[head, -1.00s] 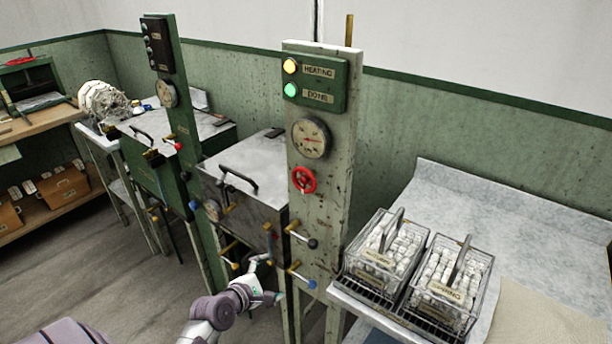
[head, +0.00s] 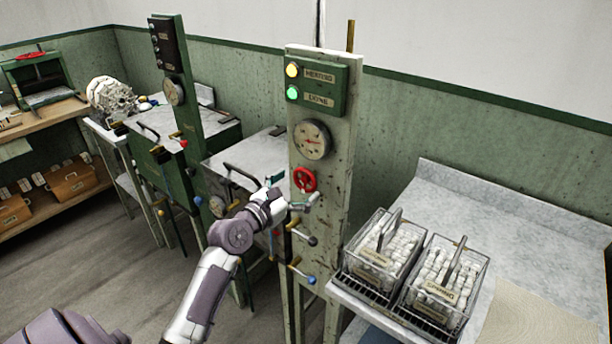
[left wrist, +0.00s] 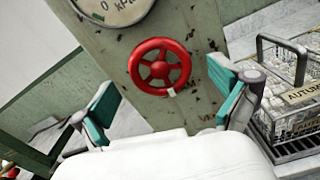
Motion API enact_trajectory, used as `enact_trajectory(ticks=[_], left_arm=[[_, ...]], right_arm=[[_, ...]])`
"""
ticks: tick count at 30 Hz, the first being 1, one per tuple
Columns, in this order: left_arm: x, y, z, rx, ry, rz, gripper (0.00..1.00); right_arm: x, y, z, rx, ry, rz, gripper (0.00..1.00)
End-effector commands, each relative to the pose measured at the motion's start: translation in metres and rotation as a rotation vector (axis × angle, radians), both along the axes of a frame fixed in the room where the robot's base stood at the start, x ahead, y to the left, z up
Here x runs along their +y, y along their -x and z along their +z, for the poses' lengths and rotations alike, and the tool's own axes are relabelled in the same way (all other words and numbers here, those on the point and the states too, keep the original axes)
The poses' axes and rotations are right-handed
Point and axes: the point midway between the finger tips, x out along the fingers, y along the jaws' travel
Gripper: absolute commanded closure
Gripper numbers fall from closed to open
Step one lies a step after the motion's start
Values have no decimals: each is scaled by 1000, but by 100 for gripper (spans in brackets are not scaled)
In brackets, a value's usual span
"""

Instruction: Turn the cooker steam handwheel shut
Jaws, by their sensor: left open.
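The red handwheel (head: 304,179) is mounted on the pale, rust-flecked post (head: 327,217), below the round gauge (head: 312,140). In the left wrist view the handwheel (left wrist: 160,67) appears face-on with its spokes showing and a small pale tag at its lower rim. My left gripper (head: 291,193) is just in front of and below the wheel. In the left wrist view its teal-padded fingers (left wrist: 166,101) stand wide apart on either side of the wheel, a little below it and not visibly touching it. Nothing is between the fingers. My right gripper is not in view.
Lever valves with blue (head: 311,280) and dark knobs (head: 313,240) stick out below the wheel. The metal-lidded cooker (head: 243,158) stands left of the post. Two wire baskets of cocoons (head: 383,246) stand on the counter (head: 520,225) at right. A green panel (head: 318,87) shows yellow and green lamps.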

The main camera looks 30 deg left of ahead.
Motion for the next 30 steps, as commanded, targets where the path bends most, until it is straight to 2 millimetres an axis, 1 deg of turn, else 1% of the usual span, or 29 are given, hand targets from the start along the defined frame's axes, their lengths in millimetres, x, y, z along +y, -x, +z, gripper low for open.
enact_trajectory(ticks=[1,3,7,11,17,18,20,21,28,29,30], left_arm=[[-1,-9,2,0,-2,0,1],[-1,-18,1,0,0,0,1],[-2,-29,0,0,0,0,1],[-3,-34,0,1,-1,0,1],[-3,-34,-1,1,-1,0,1],[-3,-34,-1,1,-1,0,3],[-3,-34,-1,1,-1,0,13],[-3,-34,-1,1,-1,0,20],[-3,-33,-1,1,-1,0,58],[-3,-33,-1,1,-1,0,62],[-3,-33,-1,1,-1,0,62]], right_arm=[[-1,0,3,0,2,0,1],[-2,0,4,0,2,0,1],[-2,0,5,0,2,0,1],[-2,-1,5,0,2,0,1],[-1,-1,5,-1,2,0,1],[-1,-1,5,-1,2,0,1],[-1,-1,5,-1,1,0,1],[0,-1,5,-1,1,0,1],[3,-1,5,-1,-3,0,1],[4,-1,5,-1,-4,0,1],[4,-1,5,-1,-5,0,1]])
